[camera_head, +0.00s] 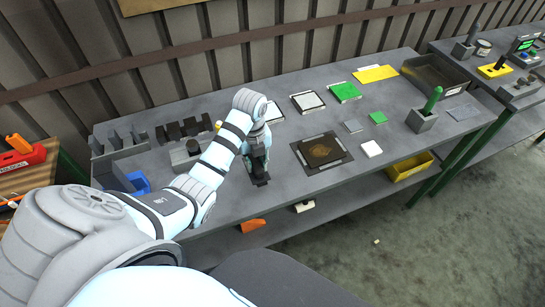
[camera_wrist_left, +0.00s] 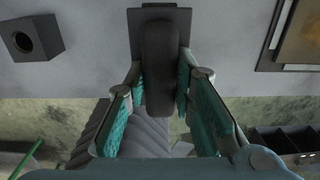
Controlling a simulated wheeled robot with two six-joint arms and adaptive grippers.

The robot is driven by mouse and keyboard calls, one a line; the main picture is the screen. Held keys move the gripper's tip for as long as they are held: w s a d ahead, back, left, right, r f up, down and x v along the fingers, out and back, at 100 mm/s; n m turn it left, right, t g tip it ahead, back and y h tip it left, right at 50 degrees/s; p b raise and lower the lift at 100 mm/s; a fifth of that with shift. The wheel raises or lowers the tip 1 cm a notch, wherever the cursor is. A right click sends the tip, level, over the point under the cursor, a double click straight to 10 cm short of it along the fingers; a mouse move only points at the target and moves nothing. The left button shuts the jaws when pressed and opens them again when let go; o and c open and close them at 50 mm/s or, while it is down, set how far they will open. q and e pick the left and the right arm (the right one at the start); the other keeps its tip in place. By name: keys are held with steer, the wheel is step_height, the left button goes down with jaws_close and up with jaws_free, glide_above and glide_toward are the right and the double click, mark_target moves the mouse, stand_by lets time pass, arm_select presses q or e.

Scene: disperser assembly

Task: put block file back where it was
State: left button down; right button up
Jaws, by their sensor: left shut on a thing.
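The block file is a dark bar with a rounded grip over a flat plate (camera_wrist_left: 158,62). My left gripper (camera_head: 257,163) is shut on it, with teal fingers on both sides of its grip in the left wrist view. In the head view the dark end of the block file (camera_head: 261,181) shows below the fingers, near the front edge of the grey table (camera_head: 235,203). I cannot tell whether it touches the tabletop. My right gripper is not in view.
A dark mat with a brown panel (camera_head: 321,152) lies to the right. Dark blocks (camera_head: 183,129), a grey holder (camera_head: 186,156) and a grey rack (camera_head: 118,143) stand to the left. A grey block with a round hole (camera_wrist_left: 32,37) shows in the wrist view.

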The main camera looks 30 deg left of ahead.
arm_select(q)
steer(key=shift+f, duration=0.45)
steer(key=shift+a+f, duration=0.1)
steer(key=shift+f, duration=0.15)
step_height(320, 180, down, 4)
steer(key=shift+f, duration=0.15)
steer(key=c, duration=1.4)
jaws_free()
steer(key=shift+f, duration=0.1)
steer(key=shift+o, duration=0.2)
